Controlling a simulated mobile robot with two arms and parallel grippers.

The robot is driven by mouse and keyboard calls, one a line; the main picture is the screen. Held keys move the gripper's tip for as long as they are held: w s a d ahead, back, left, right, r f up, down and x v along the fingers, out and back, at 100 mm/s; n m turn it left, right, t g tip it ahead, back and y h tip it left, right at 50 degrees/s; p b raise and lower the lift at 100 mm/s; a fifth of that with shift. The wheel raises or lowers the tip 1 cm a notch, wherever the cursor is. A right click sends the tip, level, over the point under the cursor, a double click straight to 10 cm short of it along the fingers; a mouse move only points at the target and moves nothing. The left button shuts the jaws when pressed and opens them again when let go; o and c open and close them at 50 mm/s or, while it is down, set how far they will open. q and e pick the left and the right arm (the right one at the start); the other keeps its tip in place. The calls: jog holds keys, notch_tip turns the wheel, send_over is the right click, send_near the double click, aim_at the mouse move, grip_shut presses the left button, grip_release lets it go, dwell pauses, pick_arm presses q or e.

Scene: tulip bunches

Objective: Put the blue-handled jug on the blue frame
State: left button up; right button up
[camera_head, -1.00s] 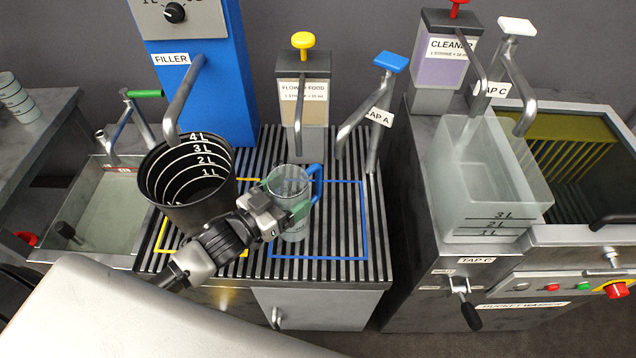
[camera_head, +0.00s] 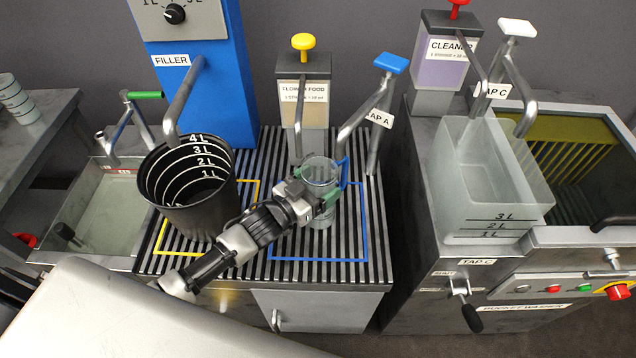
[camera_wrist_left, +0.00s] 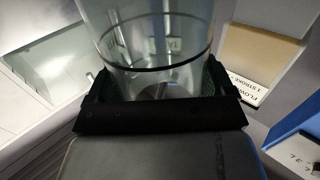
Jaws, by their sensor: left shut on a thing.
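The clear jug with a blue handle (camera_head: 319,172) is over the blue frame (camera_head: 366,225) on the slatted rack in the head view. My left gripper (camera_head: 318,197) is shut around the jug's body from the lower left. The jug (camera_wrist_left: 160,40) also fills the upper middle of the left wrist view, between the dark fingers. The jug looks upright; I cannot tell whether its base touches the slats. The gripper hides part of the jug and part of the frame's left side. My right gripper is not in view.
A black bucket (camera_head: 170,185) stands left of the jug on the yellow frame (camera_head: 165,235). The flower food dispenser (camera_head: 303,95) and tap A (camera_head: 370,115) stand behind the jug. A clear container (camera_head: 480,190) is at the right. The frame's right part is bare.

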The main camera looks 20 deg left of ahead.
pick_arm(q)
jog(key=o, duration=1.3)
jog(key=shift+s+a, duration=0.2)
jog(key=shift+s, duration=0.1)
jog(key=v, duration=1.1)
jog(key=shift+s, duration=0.15)
